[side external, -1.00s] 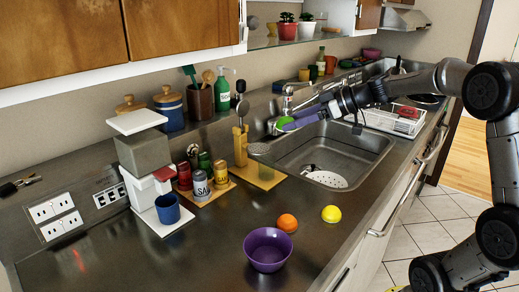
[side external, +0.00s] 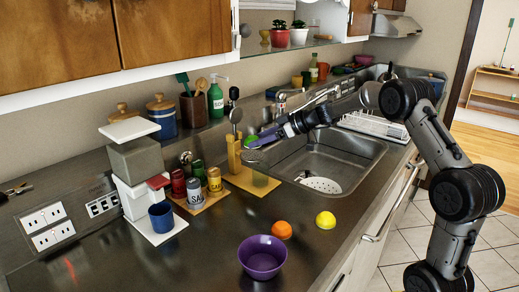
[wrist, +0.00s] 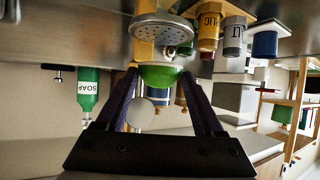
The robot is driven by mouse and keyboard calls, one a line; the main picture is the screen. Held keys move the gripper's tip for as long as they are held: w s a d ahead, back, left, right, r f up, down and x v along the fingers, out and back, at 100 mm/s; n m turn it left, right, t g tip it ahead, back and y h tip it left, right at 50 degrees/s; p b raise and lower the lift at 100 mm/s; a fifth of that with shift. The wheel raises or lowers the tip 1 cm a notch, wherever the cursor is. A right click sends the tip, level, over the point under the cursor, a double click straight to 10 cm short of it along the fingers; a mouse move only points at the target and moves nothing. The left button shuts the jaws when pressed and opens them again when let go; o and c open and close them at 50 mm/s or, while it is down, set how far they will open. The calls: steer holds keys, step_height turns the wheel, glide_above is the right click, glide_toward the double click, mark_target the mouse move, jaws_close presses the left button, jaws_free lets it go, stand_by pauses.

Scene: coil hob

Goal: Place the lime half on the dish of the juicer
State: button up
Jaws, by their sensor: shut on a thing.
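The lime half (wrist: 160,75), green, is between the two fingers of my gripper (wrist: 160,85) in the wrist view. It also shows as a small green patch in the side view (side external: 249,140). My gripper (side external: 257,141) is shut on it and holds it off the counter, next to the juicer. The juicer (side external: 233,153) is a yellow upright stand on a yellow base. Its grey perforated dish (wrist: 164,34) is close to the lime half in the wrist view. In the side view the fingers and lime partly cover the dish area.
Shakers (side external: 195,192) stand on a yellow board left of the juicer. A soap bottle (side external: 215,103) stands behind it. The sink (side external: 345,160) is to the right. An orange (side external: 281,230), a lemon (side external: 325,220) and a purple bowl (side external: 262,257) are on the front counter.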

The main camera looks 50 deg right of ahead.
mark_target(245, 154)
steer(key=shift+w+f, duration=0.2)
steer(key=shift+f, duration=1.55)
steer(key=shift+f, duration=0.15)
steer(key=o, duration=1.5)
